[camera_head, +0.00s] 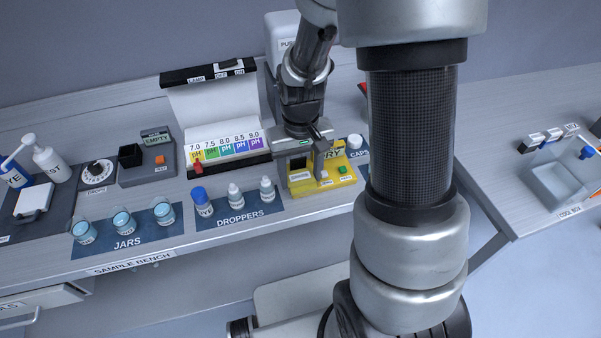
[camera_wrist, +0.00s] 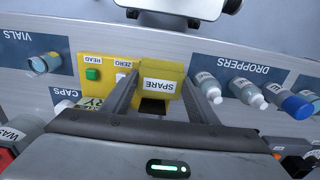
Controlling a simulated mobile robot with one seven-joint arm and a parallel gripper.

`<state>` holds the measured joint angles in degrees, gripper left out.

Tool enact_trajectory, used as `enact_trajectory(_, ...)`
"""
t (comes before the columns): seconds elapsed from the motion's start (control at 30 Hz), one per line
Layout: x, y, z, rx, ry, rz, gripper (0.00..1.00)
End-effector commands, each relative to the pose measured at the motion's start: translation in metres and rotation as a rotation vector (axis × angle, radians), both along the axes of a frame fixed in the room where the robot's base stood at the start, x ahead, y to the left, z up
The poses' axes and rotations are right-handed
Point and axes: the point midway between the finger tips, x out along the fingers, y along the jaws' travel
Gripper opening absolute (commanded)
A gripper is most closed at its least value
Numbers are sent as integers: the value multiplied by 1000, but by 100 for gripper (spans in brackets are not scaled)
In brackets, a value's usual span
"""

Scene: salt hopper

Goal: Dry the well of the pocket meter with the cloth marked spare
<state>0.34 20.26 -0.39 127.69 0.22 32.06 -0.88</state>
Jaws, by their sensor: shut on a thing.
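The yellow cloth marked SPARE (camera_wrist: 160,80) is between the fingers of my gripper (camera_wrist: 160,88), which is shut on it. The yellow pocket meter (camera_wrist: 94,66) lies under the gripper, with a green READ button and a white ZERO button in the wrist view. A dark opening (camera_wrist: 152,107) shows beside the cloth; I cannot tell whether it is the well or whether the cloth touches it. In the head view my gripper (camera_head: 308,158) is over the meter (camera_head: 325,187) and hides part of it.
Dropper bottles (camera_head: 235,195) stand left of the meter on a blue mat, with jars (camera_head: 122,222) farther left. The pH colour chart (camera_head: 225,142) is behind. White caps (camera_head: 355,142) lie close to the right. A cool box (camera_head: 560,185) is on the right bench.

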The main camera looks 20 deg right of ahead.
Motion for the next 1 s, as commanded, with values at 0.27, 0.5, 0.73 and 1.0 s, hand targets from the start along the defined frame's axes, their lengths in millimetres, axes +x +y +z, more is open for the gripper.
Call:
enact_trajectory(0.27,0,0,24,0,0,0,33)
enact_trajectory(0.5,0,0,48,0,-2,0,33)
enact_trajectory(0.73,0,0,69,0,0,0,33)
enact_trajectory(1.0,0,0,70,0,0,0,33)
